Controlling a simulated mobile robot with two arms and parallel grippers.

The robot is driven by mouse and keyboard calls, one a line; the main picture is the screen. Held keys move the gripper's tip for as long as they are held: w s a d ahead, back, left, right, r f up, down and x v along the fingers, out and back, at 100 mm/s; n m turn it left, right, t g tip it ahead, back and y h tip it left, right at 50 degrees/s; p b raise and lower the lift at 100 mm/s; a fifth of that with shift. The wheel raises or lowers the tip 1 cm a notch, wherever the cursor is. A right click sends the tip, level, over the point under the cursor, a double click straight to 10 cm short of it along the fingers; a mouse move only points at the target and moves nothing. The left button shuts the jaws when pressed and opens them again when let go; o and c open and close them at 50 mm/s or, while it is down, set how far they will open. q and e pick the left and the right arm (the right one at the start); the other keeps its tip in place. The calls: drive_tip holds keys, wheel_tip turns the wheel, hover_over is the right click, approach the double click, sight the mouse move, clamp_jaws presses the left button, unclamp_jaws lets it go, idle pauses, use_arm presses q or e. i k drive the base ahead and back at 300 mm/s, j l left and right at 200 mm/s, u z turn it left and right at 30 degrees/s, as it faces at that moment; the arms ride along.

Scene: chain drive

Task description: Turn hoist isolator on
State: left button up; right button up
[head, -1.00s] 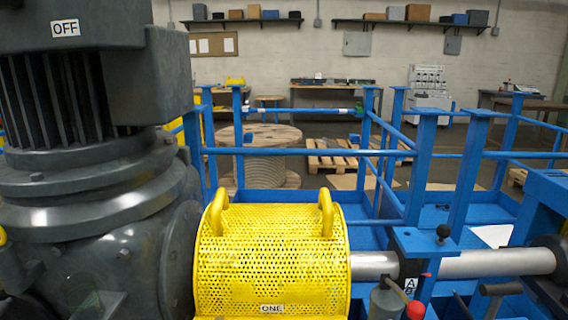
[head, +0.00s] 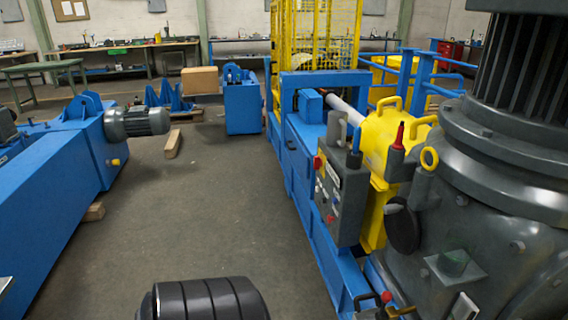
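No part I can identify for certain as the hoist isolator shows, and no readable ON or OFF label is in view. A grey control box (head: 341,197) with red knobs and a pale label plate is mounted on the side of the blue frame, right of the middle. The label is too small to read. A large dark grey motor and gearbox (head: 500,185) fills the right side. Neither of my grippers is in view.
A blue beam (head: 45,190) with a grey motor (head: 136,122) lies at left. Open floor (head: 200,215) runs between it and the blue frame. A black ridged cylinder (head: 205,300) shows at the bottom. A yellow cage (head: 318,50) stands behind.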

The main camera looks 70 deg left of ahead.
sight(318, 161)
drive_tip(key=u, duration=1.9)
drive_tip(key=i+u, duration=0.1)
drive_tip(key=i+j+u, duration=0.25)
drive_tip(key=i, duration=0.3)
drive_tip(key=i+j+u, duration=0.3)
drive_tip(key=i, duration=0.3)
drive_tip(key=i+u, duration=0.25)
drive_tip(key=i, duration=0.35)
drive_tip(key=i+z, duration=0.25)
drive_tip(key=i, duration=0.15)
drive_tip(key=i+j+z, duration=0.4)
drive_tip(key=i+z, duration=0.15)
drive_tip(key=i, duration=0.25)
